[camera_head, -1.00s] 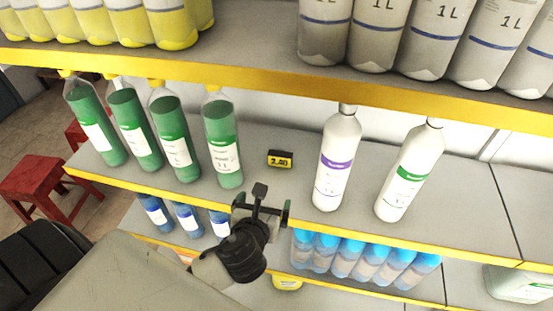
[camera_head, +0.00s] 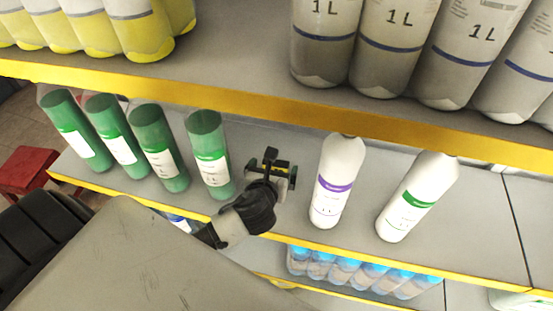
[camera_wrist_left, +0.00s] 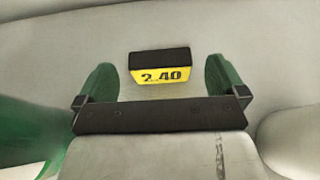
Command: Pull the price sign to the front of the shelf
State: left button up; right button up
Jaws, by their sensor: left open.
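The price sign (camera_wrist_left: 160,68) is a small black and yellow block reading 2.40. In the left wrist view it lies just ahead, between the lines of my two green fingers. In the head view the sign (camera_head: 281,167) is partly hidden behind my left gripper (camera_head: 270,170). My left gripper, also in the wrist view (camera_wrist_left: 161,82), is open, with a gap on each side of the sign and no contact visible. The sign rests on the middle grey shelf (camera_head: 300,200) with a yellow front edge. My right gripper is not in view.
Several green bottles (camera_head: 158,146) stand left of the gripper, the nearest one close. A white bottle with a purple label (camera_head: 336,180) stands close on the right, and one with a green label (camera_head: 416,195) further right. The upper shelf edge (camera_head: 300,110) runs overhead.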

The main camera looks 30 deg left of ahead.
aim_at(277, 161)
pick_arm(q)
jog(key=x, duration=0.5)
jog(key=shift+w, duration=0.1)
jog(key=shift+f, duration=0.1)
